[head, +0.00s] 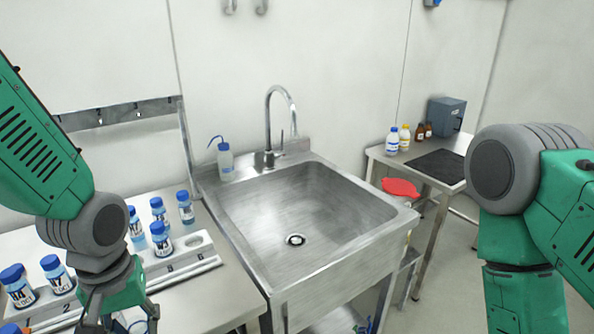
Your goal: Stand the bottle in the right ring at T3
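Several blue-capped bottles with labels stand at the lower left, among them one bottle (161,240) near the rack's right part and one bottle (57,275) further left. My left gripper (120,318) points down over the bench at the bottom edge. Its fingers look spread, but the tips are cut off. A pale and blue object shows partly between them, and I cannot tell if it is held. My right arm comes in at the right; its gripper is out of view. I see no T3 mark.
A steel sink (252,222) with a tall faucet (269,125) fills the middle. A wash bottle (225,161) stands on its back left corner. A side table (377,153) holds several bottles, a black mat (437,167) and a grey box (446,115). A red object (400,187) lies near its front.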

